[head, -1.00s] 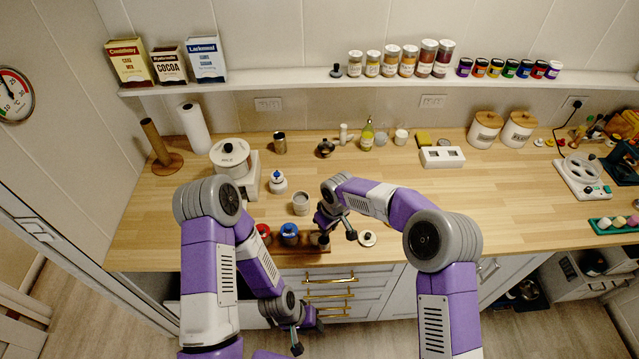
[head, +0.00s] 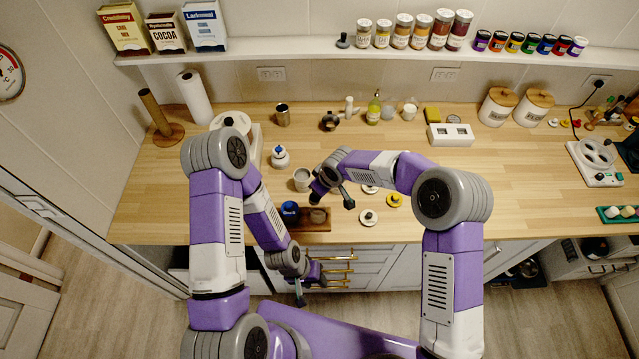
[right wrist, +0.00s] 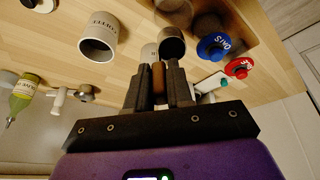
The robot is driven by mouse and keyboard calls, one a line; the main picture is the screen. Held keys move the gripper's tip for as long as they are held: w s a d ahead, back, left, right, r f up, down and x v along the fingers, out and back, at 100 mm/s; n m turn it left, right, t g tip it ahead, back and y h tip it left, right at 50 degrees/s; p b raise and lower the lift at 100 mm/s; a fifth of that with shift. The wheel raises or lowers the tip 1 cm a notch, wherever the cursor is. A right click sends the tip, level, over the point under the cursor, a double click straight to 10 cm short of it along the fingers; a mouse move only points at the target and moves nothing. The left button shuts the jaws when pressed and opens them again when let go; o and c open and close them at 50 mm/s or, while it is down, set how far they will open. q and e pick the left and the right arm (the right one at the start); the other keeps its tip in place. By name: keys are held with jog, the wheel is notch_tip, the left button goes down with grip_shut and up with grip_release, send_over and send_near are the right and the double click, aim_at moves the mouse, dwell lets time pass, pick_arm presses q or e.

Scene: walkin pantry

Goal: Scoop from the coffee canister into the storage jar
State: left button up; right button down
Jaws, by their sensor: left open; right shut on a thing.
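My right gripper (right wrist: 158,82) is shut on the brown handle of a scoop (right wrist: 158,76). The scoop's pale bowl (right wrist: 149,51) is beside the rim of an open dark canister (right wrist: 173,42), apparently the coffee canister; whether they touch is unclear. In the head view this canister (head: 318,216) stands in a wooden tray (head: 316,226). My left gripper (head: 318,275) is open and empty, low before the drawers.
A blue-lidded canister (head: 290,210) stands in the tray; a red lid (right wrist: 239,67) shows beside it in the wrist view. A yellow lid (head: 394,200) and a pale lid (head: 368,217) lie on the counter. A white bottle (head: 280,157) stands behind the jar.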

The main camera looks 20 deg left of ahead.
jog(key=shift+d, duration=0.15)
jog(key=shift+s+d+t+y, duration=0.1)
jog(key=shift+s+t+y, duration=0.2)
jog(key=shift+t+y, duration=0.1)
jog(key=shift+s+f+p, duration=0.1)
jog(key=shift+s+p, duration=0.1)
jog(key=shift+p, duration=0.1)
jog(key=shift+s+d+f+t+y+b, duration=0.5)
jog(key=shift+t+y+b, duration=0.65)
jog(key=shift+b, duration=4.7)
jog(key=shift+s+d+f+t+y+b, duration=0.55)
jog(key=shift+t+y+b, duration=0.6)
jog(key=shift+b, duration=4.75)
jog(key=shift+s+d+f+t+y+b, duration=0.3)
jog(key=shift+d+f+t+y+b, duration=0.75)
jog(key=shift+b, duration=4.8)
jog(key=shift+a+r, duration=0.45)
